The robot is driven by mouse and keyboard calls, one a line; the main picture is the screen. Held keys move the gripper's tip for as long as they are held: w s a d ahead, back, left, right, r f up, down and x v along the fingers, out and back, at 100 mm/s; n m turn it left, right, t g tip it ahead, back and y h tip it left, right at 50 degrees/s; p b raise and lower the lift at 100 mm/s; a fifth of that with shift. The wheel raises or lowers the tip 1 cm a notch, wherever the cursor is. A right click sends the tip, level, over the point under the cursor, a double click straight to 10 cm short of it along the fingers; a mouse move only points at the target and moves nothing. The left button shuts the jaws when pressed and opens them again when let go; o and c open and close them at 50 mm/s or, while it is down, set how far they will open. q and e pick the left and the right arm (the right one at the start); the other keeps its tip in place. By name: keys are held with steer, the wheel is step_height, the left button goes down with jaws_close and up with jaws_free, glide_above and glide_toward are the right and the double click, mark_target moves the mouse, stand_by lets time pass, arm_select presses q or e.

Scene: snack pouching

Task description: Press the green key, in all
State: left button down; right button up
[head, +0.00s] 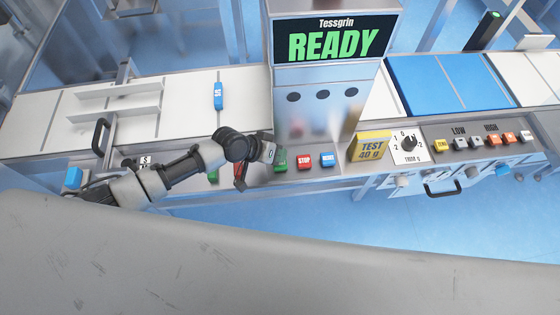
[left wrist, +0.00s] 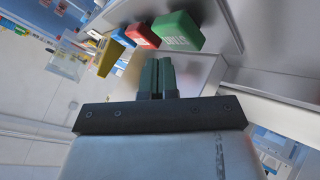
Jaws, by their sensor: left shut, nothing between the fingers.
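The green key (head: 281,160) is the leftmost of three keys below the display column, left of the red STOP key (head: 304,160) and the blue RESET key (head: 327,159). In the left wrist view, the green key (left wrist: 178,32) stands just beyond my fingertips, with the red key (left wrist: 143,36) and blue key beside it. My left gripper (head: 270,153) is beside the green key and partly covers it in the head view. Its two dark fingers (left wrist: 157,62) are together and empty. I cannot tell whether they touch the key. My right gripper is not in view.
The display (head: 333,40) reads "Tessgrin READY". A yellow "TEST 40 g" block (head: 370,147) stands right of the keys, then a dial (head: 408,143) and a row of LOW and HIGH keys. A blue pouch-like item (head: 218,95) lies on the white surface at left.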

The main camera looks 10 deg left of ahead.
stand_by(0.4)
arm_select(q)
steer(key=shift+f+b, duration=0.4)
steer(key=shift+f, duration=0.05)
